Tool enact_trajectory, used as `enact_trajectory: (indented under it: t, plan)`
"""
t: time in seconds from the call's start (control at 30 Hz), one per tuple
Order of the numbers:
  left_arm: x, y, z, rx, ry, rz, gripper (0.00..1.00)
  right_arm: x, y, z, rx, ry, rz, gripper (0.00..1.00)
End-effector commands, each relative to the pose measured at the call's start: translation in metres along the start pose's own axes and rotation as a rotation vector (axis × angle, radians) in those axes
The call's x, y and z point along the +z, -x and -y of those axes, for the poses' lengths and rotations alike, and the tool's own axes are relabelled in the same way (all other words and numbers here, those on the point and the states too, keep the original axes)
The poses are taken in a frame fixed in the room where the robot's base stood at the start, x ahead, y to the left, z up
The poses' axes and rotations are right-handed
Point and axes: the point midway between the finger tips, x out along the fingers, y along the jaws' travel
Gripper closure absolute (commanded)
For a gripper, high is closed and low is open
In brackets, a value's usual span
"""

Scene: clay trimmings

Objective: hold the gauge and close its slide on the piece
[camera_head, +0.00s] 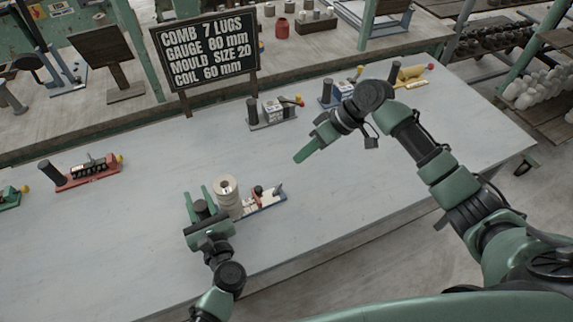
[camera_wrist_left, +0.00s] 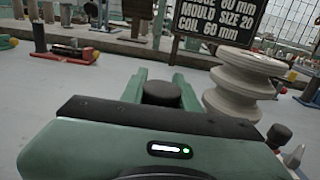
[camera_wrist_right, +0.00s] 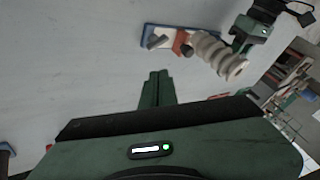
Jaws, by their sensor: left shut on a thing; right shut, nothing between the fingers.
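The gauge (camera_head: 268,203) lies on the table with a pale top, a blue edge and an upright grey end piece. A cream ridged spool-like piece (camera_head: 228,196) stands at its left part; it also shows in the left wrist view (camera_wrist_left: 238,85). The orange-red slide (camera_head: 257,193), with a dark knob, is right of the piece; I cannot tell if they touch. My left gripper (camera_head: 198,194) is shut on the dark round handle (camera_wrist_left: 161,93), left of the piece. My right gripper (camera_head: 301,157) is shut and empty above the table, up and right of the gauge.
A black sign (camera_head: 207,53) reads "GAUGE 80 mm" among other lines. A red tool (camera_head: 90,175) lies at the left. The table (camera_head: 370,190) right of the gauge is clear.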

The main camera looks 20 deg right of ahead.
Motion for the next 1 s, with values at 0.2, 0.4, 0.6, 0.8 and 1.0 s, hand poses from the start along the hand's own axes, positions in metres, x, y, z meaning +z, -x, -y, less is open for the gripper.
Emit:
enact_trajectory:
  t: [0.2,0.4,0.6,0.8,1.0]
  plan:
    - [0.0,0.0,0.001,-0.002,-0.001,0.0,1.0,0.001,-0.044,0.002,-0.005,-0.002,0.004,1.0]
    - [0.0,0.0,0.001,-0.002,-0.001,0.0,1.0,0.0,-0.087,0.002,-0.004,-0.003,0.004,1.0]
    - [0.0,0.0,0.001,-0.002,-0.001,0.0,1.0,0.001,-0.103,0.025,-0.002,0.002,0.003,1.0]
    - [0.0,0.0,0.001,-0.001,-0.001,0.0,1.0,0.0,-0.108,0.035,-0.001,0.0,0.001,1.0]
    - [0.0,0.0,0.001,-0.001,-0.001,0.0,1.0,0.0,-0.108,0.036,0.0,-0.001,0.001,1.0]
